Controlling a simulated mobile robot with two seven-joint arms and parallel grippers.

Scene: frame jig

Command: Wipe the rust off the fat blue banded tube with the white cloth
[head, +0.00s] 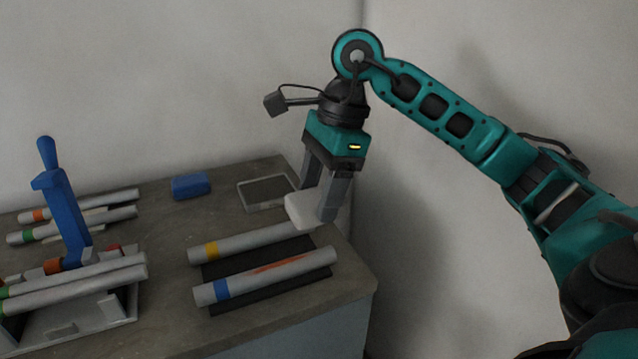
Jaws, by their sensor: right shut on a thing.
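The fat blue banded tube (280,274) lies on a dark mat (222,275) at the front right of the table. Its blue band is near its left end, and an orange-brown rust streak runs along its middle. My right gripper (325,205) points down and is shut on the white cloth (301,209), a pale block-like pad. The cloth is over the right end of the yellow banded tube (235,243), behind the blue banded one; whether it touches that tube I cannot tell. My left gripper is not in view.
A frame jig (120,310) with tubes and a blue upright clamp (62,205) stands at the left. More banded tubes (100,200) lie behind it. A blue block (191,186) and a shallow grey tray (268,192) sit at the back. The table's right edge and a wall are close.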

